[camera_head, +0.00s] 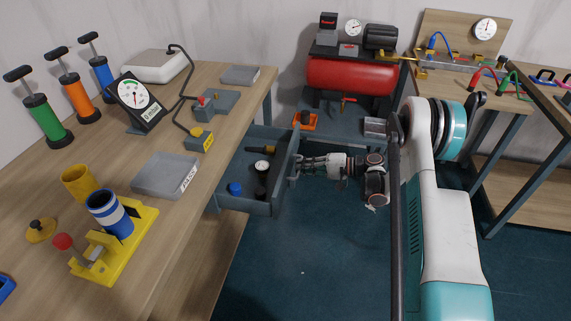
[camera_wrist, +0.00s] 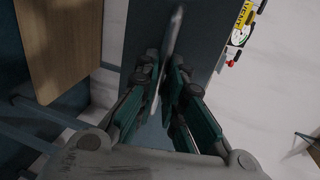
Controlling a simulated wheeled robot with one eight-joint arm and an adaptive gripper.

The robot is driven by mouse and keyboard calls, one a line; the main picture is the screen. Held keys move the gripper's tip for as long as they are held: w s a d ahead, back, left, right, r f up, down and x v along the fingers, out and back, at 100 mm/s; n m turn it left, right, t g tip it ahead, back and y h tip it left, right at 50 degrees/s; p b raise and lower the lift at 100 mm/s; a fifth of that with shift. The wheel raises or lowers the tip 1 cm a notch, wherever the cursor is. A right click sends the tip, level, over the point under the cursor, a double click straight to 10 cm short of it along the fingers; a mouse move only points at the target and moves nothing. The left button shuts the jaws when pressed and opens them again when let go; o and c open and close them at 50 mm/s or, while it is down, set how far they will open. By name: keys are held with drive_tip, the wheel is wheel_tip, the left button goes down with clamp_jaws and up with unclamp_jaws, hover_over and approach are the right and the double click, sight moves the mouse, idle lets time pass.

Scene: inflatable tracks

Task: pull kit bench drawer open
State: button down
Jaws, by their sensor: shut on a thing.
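The kit bench drawer (camera_head: 247,194) is a grey-blue open box that stands out from under the bench (camera_head: 205,130), with several small items inside. Its contents are plain in the head view. My gripper (camera_head: 301,166) is at the drawer's front face, on its right side in the head view. In the wrist view my gripper (camera_wrist: 170,95) has its green-padded fingers on both sides of a pale bar-like handle (camera_wrist: 168,60) on the grey drawer front (camera_wrist: 195,45). It is shut on the handle. The exact finger contact is partly hidden.
On the bench are several hand pumps (camera_head: 44,120), a dial gauge (camera_head: 135,102), grey trays (camera_head: 165,176) and a yellow stand (camera_head: 115,245). A red compressor (camera_head: 350,75) stands behind. Another bench (camera_head: 450,85) is at the right. The dark floor (camera_head: 330,250) between is clear.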

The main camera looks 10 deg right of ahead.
drive_tip(key=shift+f+v, duration=0.25)
drive_tip(key=shift+v, duration=0.85)
drive_tip(key=shift+f+v, duration=0.2)
drive_tip(key=shift+v, duration=0.9)
drive_tip(key=c, duration=1.7)
unclamp_jaws()
drive_tip(key=shift+d, duration=0.15)
drive_tip(key=v, duration=1.1)
drive_tip(key=shift+d, duration=0.4)
drive_tip(key=shift+s, duration=0.15)
